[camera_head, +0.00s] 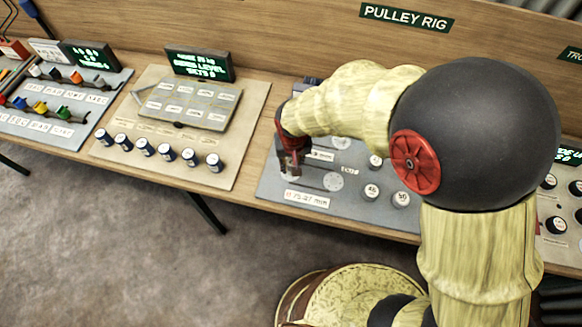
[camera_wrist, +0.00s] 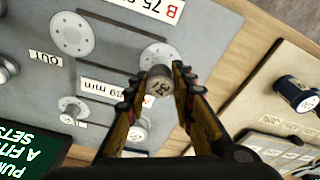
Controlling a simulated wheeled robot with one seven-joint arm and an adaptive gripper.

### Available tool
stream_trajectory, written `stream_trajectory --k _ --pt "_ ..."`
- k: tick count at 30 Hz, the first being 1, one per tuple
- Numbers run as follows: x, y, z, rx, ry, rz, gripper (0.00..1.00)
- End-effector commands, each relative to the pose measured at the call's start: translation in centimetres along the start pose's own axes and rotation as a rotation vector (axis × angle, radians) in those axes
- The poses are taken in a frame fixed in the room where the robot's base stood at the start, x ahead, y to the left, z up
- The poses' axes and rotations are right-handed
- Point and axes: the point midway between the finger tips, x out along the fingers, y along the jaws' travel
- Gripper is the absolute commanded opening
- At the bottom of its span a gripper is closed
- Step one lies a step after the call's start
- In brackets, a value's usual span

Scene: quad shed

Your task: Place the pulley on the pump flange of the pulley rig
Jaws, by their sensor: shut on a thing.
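My gripper (camera_wrist: 157,88) is shut on a small grey pulley (camera_wrist: 158,80), whose round end carries dark markings too small to read. It is held over the grey pulley rig board (camera_head: 268,190). Behind the pulley in the wrist view is a pale round flange with small holes (camera_wrist: 152,52), partly hidden; I cannot tell whether they touch. A second such flange (camera_wrist: 72,34) is bare. I cannot tell which is the pump flange. In the head view my gripper (camera_head: 290,170) is over the board's left part, and one flange (camera_head: 333,181) shows to its right.
Loose pulleys (camera_head: 371,191) and (camera_head: 400,199) stand on the board's right part. A label reading "B 75.27 mm" (camera_head: 307,198) lies at its front. A neighbouring board (camera_head: 240,125) with several dark-sided cylinders is on the left. My arm hides much of the rig's right side.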

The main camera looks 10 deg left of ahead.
Motion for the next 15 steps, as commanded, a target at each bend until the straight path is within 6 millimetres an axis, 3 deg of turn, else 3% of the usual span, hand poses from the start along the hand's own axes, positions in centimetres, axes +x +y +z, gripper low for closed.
stream_trajectory --k 9,15 --pt "3.6 -0.1 0.1 0.001 -0.002 0.000 0.00" --pt "3.6 -0.1 0.1 0.001 0.000 0.000 0.00"
